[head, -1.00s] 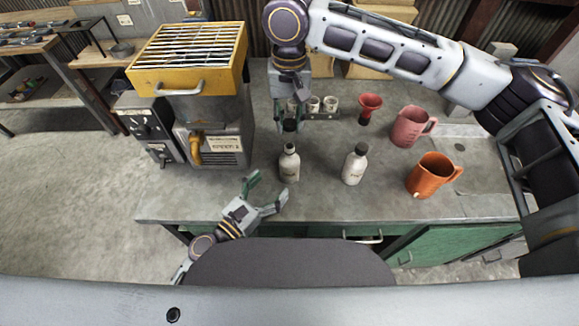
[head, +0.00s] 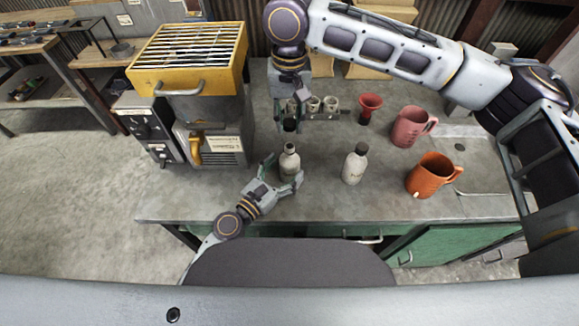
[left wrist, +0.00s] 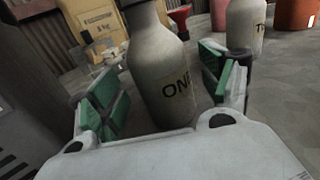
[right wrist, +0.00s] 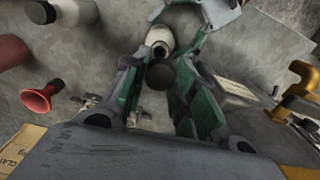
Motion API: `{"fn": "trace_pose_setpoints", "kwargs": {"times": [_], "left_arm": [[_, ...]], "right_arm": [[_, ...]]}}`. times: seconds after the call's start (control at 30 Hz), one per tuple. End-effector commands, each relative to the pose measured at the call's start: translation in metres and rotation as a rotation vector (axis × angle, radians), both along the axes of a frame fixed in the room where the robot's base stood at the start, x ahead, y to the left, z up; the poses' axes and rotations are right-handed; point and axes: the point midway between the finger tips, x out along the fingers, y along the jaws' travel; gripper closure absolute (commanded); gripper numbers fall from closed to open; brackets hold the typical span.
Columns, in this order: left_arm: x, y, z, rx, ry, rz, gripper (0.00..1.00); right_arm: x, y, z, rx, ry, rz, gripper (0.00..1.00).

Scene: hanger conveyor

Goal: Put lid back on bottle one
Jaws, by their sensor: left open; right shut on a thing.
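Bottle one (head: 289,164), a pale grey bottle, stands upright on the bench; its label "ONE" shows in the left wrist view (left wrist: 165,85). My left gripper (head: 284,173) is open with its fingers on either side of the bottle's body. My right gripper (head: 289,122) is shut on a dark round lid (head: 290,126), held above and behind bottle one, apart from it. In the right wrist view the lid (right wrist: 160,77) sits between the green fingertips, with the bottle's neck just beyond. The second bottle (head: 355,165) stands to the right with a dark cap.
An orange mug (head: 432,176), a pink mug (head: 410,127) and a red funnel (head: 369,106) stand to the right. A machine with a yellow grill top (head: 190,60) stands left. Bare bench lies between the bottles.

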Motion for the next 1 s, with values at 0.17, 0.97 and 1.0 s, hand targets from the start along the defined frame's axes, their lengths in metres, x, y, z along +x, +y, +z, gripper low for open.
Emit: {"fn": "trace_pose_setpoints", "kwargs": {"times": [0.17, 0.97, 1.0], "left_arm": [[0.01, -0.008, 0.0, -0.001, 0.0, 0.0, 0.21], [0.015, -0.012, 0.0, 0.0, 0.001, -0.001, 0.56], [0.015, -0.012, 0.0, -0.001, 0.001, -0.001, 0.61]], "right_arm": [[0.0, 0.0, 0.0, 0.0, 0.0, 0.0, 0.81], [0.0, 0.0, 0.0, 0.0, 0.0, 0.0, 0.81], [0.0, 0.0, 0.0, 0.0, 0.0, 0.0, 0.81]]}}
